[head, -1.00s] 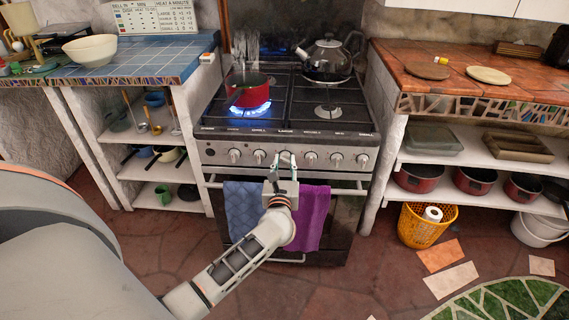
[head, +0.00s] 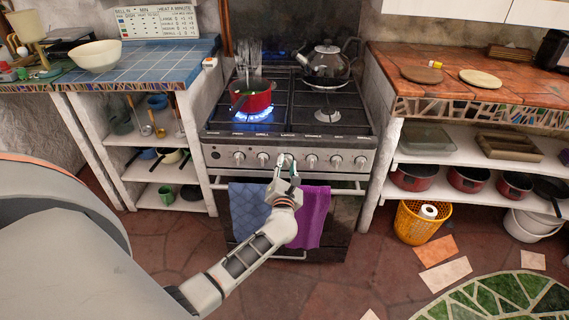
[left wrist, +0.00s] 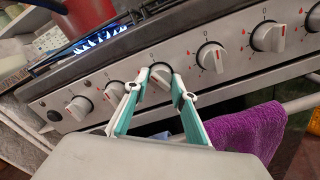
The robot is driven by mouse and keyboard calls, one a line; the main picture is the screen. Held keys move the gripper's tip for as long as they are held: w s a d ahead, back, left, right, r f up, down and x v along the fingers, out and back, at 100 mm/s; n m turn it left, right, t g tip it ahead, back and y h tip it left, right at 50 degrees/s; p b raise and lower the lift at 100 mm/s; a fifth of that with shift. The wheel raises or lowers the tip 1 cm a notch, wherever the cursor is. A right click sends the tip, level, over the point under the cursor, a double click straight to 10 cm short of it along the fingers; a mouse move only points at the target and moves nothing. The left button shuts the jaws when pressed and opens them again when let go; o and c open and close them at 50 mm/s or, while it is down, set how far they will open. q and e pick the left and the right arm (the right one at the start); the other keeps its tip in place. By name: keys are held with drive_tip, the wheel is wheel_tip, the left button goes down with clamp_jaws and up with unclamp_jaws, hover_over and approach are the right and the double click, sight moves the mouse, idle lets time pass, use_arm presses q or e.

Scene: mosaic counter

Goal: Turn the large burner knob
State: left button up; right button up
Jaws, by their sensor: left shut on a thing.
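The stove front carries a row of several round silver knobs. The large burner knob (head: 285,159) is the third from the left in the head view; the small label above it is hard to read now. My left gripper (head: 285,166) reaches it from the front and below. In the left wrist view the green-and-white fingers (left wrist: 160,84) are shut on this knob (left wrist: 160,76), one on each side. Its lower part is hidden behind the fingers. My right gripper is not in view.
A red pot (head: 252,95) stands over a lit blue flame (head: 248,114) at the left. A kettle (head: 327,62) stands at the back right. A blue towel (head: 248,210) and a purple towel (head: 313,215) hang on the oven rail below the knobs. Other knobs sit close on both sides.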

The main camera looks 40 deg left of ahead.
use_arm(q)
drive_tip(key=shift+r+m+p, duration=0.25)
drive_tip(key=shift+m+p, duration=0.2)
drive_tip(key=shift+m, duration=0.35)
drive_tip(key=m+p, duration=0.1)
drive_tip(key=m, duration=0.1)
drive_tip(key=shift+f+m, duration=0.15)
drive_tip(key=shift+m, duration=0.15)
drive_tip(key=shift+m+p, duration=0.3)
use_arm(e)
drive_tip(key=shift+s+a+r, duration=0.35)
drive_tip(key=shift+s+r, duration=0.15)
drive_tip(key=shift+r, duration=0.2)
use_arm(q)
drive_tip(key=shift+f, duration=0.1)
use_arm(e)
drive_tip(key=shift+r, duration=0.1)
use_arm(q)
drive_tip(key=shift+m, duration=0.3)
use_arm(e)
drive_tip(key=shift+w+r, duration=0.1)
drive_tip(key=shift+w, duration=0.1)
use_arm(q)
drive_tip(key=o, duration=1.1)
